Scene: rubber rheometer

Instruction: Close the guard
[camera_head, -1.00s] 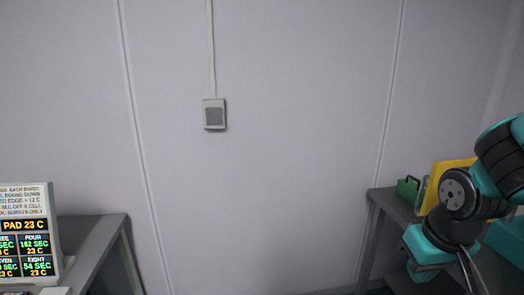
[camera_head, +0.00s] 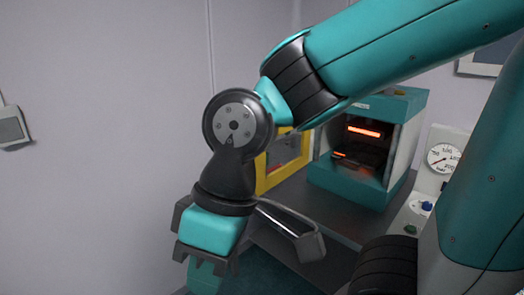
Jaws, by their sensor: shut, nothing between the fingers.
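The guard (camera_head: 283,162) is a yellow-framed, see-through panel. It stands swung open at the left of the teal rheometer (camera_head: 345,190), whose front opening shows a glowing orange interior. My gripper (camera_head: 207,265) hangs downward in front and to the left of the guard, apart from it in the picture. It is shut and empty; its tips are hard to make out at the bottom edge. My arm and wrist cover the guard's left and upper parts.
The rheometer stands on a grey bench (camera_head: 290,250). A panel with a round dial gauge (camera_head: 443,158) and coloured knobs stands to the right. A grey wall box (camera_head: 12,127) is at far left.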

